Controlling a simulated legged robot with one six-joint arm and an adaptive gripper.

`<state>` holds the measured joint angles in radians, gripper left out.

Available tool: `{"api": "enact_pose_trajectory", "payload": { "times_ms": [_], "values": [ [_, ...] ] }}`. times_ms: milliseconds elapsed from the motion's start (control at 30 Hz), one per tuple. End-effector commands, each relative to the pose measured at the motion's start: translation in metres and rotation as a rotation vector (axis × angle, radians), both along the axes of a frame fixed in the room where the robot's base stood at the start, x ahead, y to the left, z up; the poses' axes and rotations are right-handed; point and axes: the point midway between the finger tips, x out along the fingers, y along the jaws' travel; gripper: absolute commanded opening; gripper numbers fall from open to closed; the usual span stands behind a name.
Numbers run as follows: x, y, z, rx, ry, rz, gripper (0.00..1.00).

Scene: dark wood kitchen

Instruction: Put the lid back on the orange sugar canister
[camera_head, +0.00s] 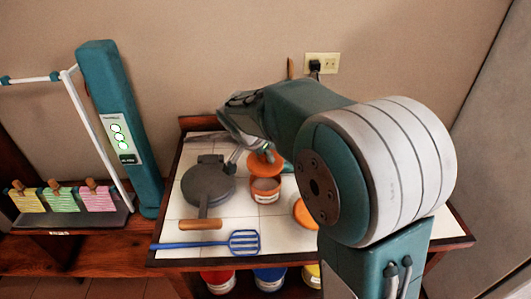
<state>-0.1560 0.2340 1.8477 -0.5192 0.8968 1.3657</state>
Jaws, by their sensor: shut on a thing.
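An orange canister (265,190) with a pale label stands open on the white tiled table top, its dark inside showing. I cannot read its label. My gripper (247,154) is shut on an orange lid (261,167), which it holds tilted just above and behind the canister's rim. The lid is apart from or barely touching the rim; I cannot tell which. My arm hides part of the gripper.
A dark round pan-like iron (207,184) with a wooden handle lies left of the canister. A blue slotted spatula (243,242) lies along the front edge. Another orange-and-white container (303,213) is partly hidden by my arm. Several coloured tubs stand on the shelf below.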

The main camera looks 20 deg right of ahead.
Motion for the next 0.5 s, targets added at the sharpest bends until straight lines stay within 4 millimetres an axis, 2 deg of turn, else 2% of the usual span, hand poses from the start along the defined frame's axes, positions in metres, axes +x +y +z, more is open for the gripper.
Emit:
{"api": "enact_pose_trajectory", "payload": {
  "times_ms": [500],
  "values": [
    [0.0, 0.0, -0.044, -0.001, 0.003, 0.0, 0.09]
  ]
}}
